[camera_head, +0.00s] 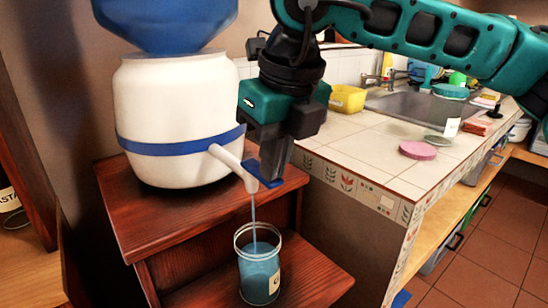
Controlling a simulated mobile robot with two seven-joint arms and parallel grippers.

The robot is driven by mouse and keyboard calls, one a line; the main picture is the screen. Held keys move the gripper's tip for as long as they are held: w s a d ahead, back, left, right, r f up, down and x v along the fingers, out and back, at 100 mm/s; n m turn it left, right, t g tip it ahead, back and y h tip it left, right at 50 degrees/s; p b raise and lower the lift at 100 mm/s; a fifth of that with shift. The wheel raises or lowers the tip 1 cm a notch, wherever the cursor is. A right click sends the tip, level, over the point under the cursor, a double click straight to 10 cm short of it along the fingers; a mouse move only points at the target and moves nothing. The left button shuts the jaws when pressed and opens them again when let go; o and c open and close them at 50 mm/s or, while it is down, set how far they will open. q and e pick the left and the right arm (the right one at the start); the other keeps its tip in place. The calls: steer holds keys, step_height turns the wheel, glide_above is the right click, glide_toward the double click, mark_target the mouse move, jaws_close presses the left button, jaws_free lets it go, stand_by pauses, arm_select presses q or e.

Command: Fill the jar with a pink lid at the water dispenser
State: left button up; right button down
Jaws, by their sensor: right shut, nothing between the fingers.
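The water dispenser (165,110) is a white crock with a blue band and a blue bottle on top. Its white spout (232,166) has a blue lever (263,170). A thin stream of water falls from the spout into an open glass jar (259,272) with a label, upright on the lower wooden step. The jar holds bluish water; its exact level is hard to tell. A pink lid (418,150) lies flat on the tiled counter, apart from the jar. My right gripper (273,175) is shut and empty, pointing down with its fingertips at the lever, apparently touching it. My left gripper is out of view.
The tiled counter (350,150) to the right holds a yellow container (347,98) and a clear jar with a green lid (441,112). A metal sink (415,102) lies behind. My right arm crosses above the counter.

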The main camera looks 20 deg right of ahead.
steer(key=p+v, duration=0.1)
steer(key=v, duration=0.1)
steer(key=w+p+v, duration=0.1)
steer(key=p+v, duration=0.1)
steer(key=shift+s+a+r, duration=0.15)
steer(key=shift+r, duration=0.15)
steer(key=w+p+v, duration=0.1)
steer(key=w+v, duration=0.1)
steer(key=v, duration=0.7)
steer(key=shift+s+r+p, duration=0.35)
steer(key=shift+s, duration=0.15)
steer(key=shift+a, duration=0.15)
